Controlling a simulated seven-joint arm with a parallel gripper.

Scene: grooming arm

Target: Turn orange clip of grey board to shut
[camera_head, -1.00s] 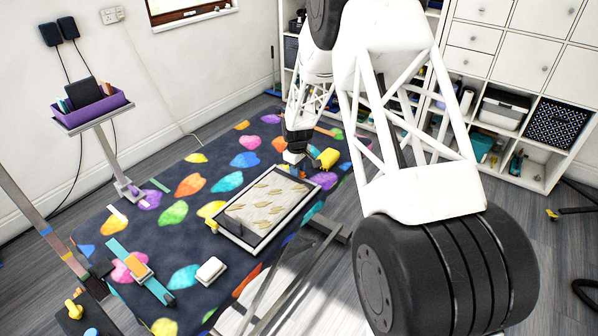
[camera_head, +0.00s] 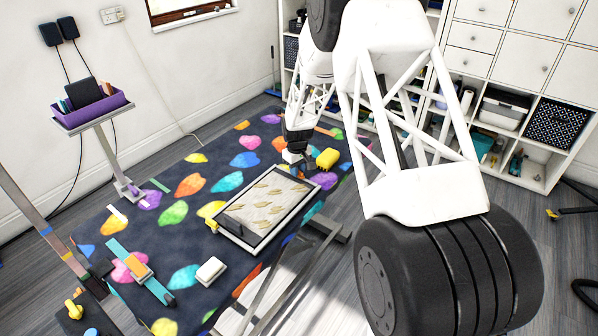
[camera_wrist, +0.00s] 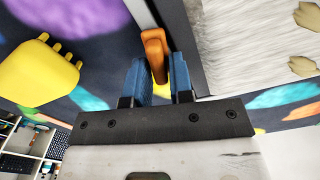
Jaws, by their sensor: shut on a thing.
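The grey board (camera_head: 290,221) is a framed panel with a pale face and tan leaf shapes, lying on the dark patterned table. Its frame also shows at the right of the wrist view (camera_wrist: 190,45). The orange clip (camera_wrist: 154,45) sits at the frame's outer edge, its length roughly along that edge. My gripper (camera_wrist: 160,75) is shut on the clip, one blue finger on each side of it. In the head view my gripper (camera_head: 293,157) is at the board's far end, and the clip cannot be made out there.
A yellow bristled brush (camera_wrist: 40,70) lies close to my gripper, on the left in the wrist view; it also shows in the head view (camera_head: 327,158). A white block (camera_head: 211,270) and a teal strap with an orange part (camera_head: 139,268) lie at the table's near end.

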